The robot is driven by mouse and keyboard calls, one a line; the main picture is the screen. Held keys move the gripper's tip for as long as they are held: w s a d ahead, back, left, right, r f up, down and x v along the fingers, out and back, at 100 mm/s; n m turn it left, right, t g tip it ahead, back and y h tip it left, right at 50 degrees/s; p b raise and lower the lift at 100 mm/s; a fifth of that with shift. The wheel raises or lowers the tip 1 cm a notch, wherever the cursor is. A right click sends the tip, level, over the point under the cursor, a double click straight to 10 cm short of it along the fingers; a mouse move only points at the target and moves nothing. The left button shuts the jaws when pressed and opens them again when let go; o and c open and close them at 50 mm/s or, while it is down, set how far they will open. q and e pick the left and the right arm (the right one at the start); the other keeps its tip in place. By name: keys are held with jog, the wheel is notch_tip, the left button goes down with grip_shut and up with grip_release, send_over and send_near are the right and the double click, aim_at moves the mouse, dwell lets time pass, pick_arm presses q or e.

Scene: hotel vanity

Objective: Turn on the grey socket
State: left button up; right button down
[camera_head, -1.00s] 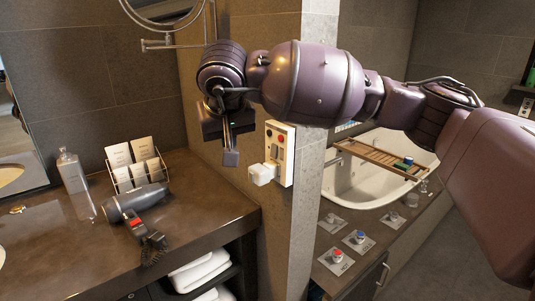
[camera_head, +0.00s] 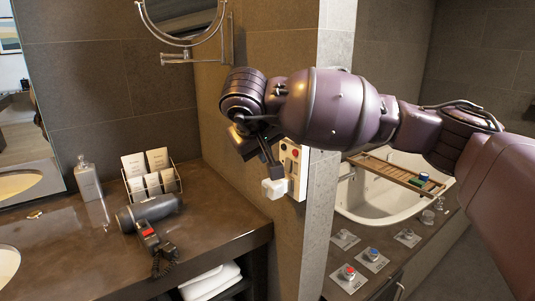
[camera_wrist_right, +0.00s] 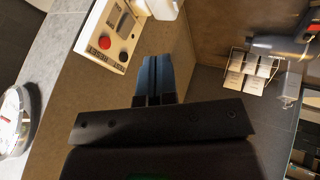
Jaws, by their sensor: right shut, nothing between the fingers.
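The socket (camera_head: 299,180) is a pale panel on the side of the wall corner, with a red button (camera_head: 295,153) and a white plug (camera_head: 274,188) sticking out low on it. In the right wrist view, the panel (camera_wrist_right: 97,32) is at top left, with the red button (camera_wrist_right: 105,43), dark switch parts and lettering; the plug (camera_wrist_right: 165,8) is cut off at the top edge. My right gripper (camera_head: 274,168) is shut and empty, in front of the panel just above the plug, hiding part of it. Its fingers (camera_wrist_right: 153,68) point toward the panel's lower right. Contact cannot be told.
A hair dryer (camera_head: 150,212) with a coiled cord, a card rack (camera_head: 150,180) and a bottle (camera_head: 88,178) are on the counter (camera_head: 205,225) at left. A mirror on a wall arm (camera_head: 185,58) hangs above. The bathtub (camera_head: 372,195) is right of the wall corner.

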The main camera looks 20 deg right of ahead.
aim_at(288, 165)
jog(key=w+d+f, duration=0.1)
jog(key=f, duration=0.1)
jog(key=w+d+f, duration=0.4)
jog(key=f, duration=0.1)
jog(key=shift+d, duration=0.1)
jog(key=shift+w+d, duration=0.15)
jog(key=shift+d, duration=0.35)
jog(key=shift+w+d+f, duration=0.1)
jog(key=shift+d+f, duration=0.05)
jog(key=shift+d, duration=0.05)
jog(key=shift+r, duration=0.2)
